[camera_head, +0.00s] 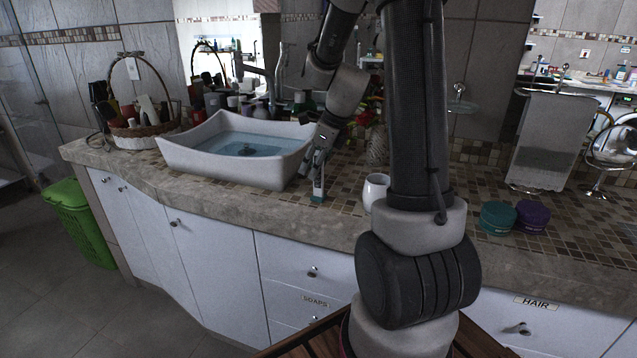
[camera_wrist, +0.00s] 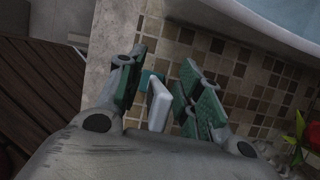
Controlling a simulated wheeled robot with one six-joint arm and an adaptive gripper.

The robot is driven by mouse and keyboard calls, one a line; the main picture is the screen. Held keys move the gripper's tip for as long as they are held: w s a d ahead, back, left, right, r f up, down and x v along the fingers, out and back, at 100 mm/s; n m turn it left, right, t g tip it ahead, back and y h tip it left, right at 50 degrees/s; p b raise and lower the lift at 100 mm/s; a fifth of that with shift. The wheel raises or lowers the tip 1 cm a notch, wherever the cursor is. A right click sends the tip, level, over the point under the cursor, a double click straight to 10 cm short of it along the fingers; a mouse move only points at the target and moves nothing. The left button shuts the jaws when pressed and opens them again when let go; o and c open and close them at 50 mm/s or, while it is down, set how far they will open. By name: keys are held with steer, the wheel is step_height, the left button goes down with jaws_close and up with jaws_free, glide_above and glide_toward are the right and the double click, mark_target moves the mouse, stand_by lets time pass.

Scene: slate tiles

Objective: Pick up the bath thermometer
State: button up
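The bath thermometer (camera_head: 318,187) appears as a slim, upright, pale piece with a teal part at its foot, on the tiled counter just right of the basin. In the wrist view the thermometer (camera_wrist: 159,106) is a pale block with teal beside it, between my two fingers. My gripper (camera_head: 319,168) points down over it from above, and its fingers hide part of it. In the wrist view my gripper (camera_wrist: 168,66) is open, with a finger on each side and gaps between the pads and the thermometer.
The white basin (camera_head: 235,170) with water stands close left of my gripper. A white cup (camera_head: 375,188) is to the right. A teal jar (camera_head: 497,218) and a purple jar (camera_head: 532,216) stand farther right. A wicker basket (camera_head: 140,135) is at far left. Red flowers (camera_wrist: 301,125) edge the wrist view.

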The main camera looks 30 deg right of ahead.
steer(key=shift+c, duration=0.4)
jaws_close()
